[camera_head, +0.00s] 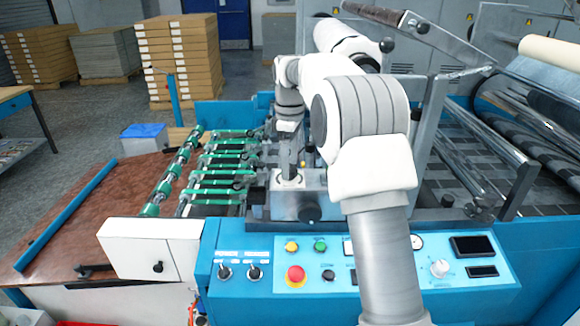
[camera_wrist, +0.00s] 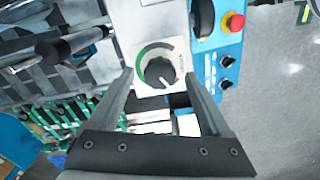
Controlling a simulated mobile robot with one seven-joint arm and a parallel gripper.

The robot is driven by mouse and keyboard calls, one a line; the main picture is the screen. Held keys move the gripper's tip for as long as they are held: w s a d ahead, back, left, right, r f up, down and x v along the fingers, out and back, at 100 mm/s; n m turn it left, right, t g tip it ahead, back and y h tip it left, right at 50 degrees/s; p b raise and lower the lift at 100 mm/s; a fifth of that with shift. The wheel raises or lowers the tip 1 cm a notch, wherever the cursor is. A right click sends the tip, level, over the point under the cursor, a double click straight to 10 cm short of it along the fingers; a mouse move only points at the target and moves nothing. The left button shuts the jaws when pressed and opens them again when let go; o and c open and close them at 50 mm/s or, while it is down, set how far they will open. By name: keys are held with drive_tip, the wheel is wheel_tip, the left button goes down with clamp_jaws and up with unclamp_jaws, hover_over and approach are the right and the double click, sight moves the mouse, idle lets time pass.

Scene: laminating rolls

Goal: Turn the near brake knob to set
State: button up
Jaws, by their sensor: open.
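The near brake knob (camera_wrist: 159,71) is a dark round dial with a white pointer mark on a pale plate, with a green arc along its upper left side. In the wrist view its pointer seems to face the lower right. My gripper (camera_wrist: 159,77) is open, with one finger on each side of the knob; I cannot tell whether either touches it. In the head view my gripper (camera_head: 289,168) points down over the top of the grey brake block (camera_head: 284,205), and the fingers hide most of the knob.
A black round handle (camera_head: 310,213) sticks out of the block's front. The blue control panel (camera_head: 380,300) has a red button (camera_head: 296,275) and switches. Green-banded rollers (camera_head: 222,172) lie left, and large rollers (camera_head: 500,150) right. A white box (camera_head: 150,250) is at front left.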

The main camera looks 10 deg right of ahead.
drive_tip(key=shift+f, duration=0.45)
drive_tip(key=shift+c, duration=0.2)
clamp_jaws()
drive_tip(key=shift+r, duration=0.1)
